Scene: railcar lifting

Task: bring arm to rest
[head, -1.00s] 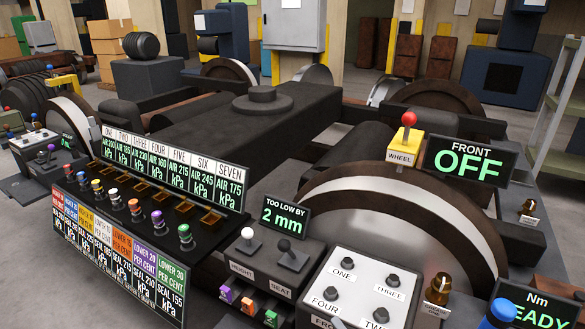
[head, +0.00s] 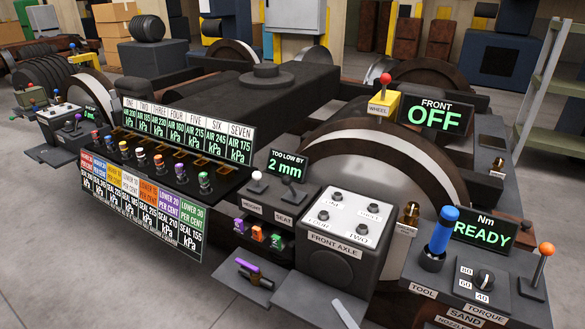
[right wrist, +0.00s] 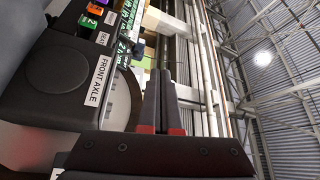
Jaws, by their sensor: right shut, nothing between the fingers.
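My right gripper (right wrist: 160,76) shows in the right wrist view, its two dark fingers together and nothing between them. It points up past the edge of the front axle box, which is at the left of that view with its label (right wrist: 100,75). In the head view I cannot make out the right gripper's fingers. The front axle box (head: 335,255) stands at the lower middle, with several buttons on its pale top. My left gripper is in neither view.
A wheel (head: 425,160) rises behind the front axle box, beside a display reading OFF (head: 437,115). A "2 mm" display (head: 287,168) is left of it. A blue-handled tool (head: 440,232) stands by a READY display (head: 482,230). Grey floor (head: 60,235) is clear at lower left.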

